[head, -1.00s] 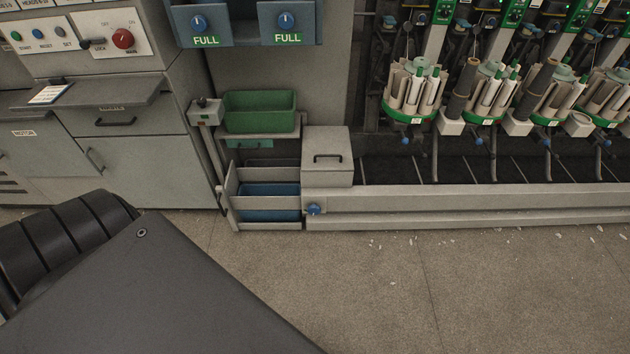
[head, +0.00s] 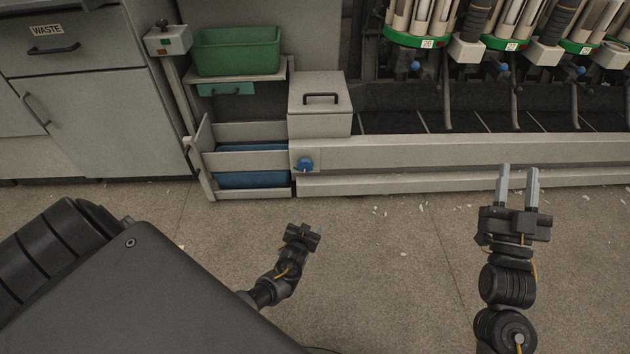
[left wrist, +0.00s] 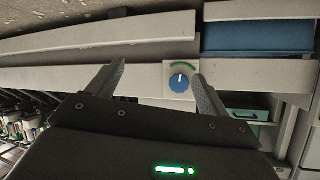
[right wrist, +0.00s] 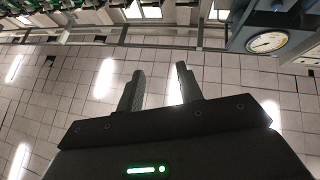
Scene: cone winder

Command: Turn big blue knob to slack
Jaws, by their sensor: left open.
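The big blue knob (head: 305,164) sits on the left end of the low grey rail, below the lidded box. In the left wrist view the knob (left wrist: 180,83) has a white pointer and a green arc beside it on a pale plate. My left gripper (head: 303,232) is in front of and below the knob in the head view, apart from it; its fingers are hard to see there. In the left wrist view the fingers (left wrist: 158,68) are open, with the knob showing between them, nearer one finger. My right gripper (head: 518,170) is open and empty, fingers pointing at the rail.
A blue bin (head: 253,180) stands in a grey rack left of the knob, with a green bin (head: 237,51) above. A grey lidded box (head: 318,112) is over the knob. Spindle units (head: 510,45) line the back right. The floor (head: 400,270) is mostly clear, with scraps.

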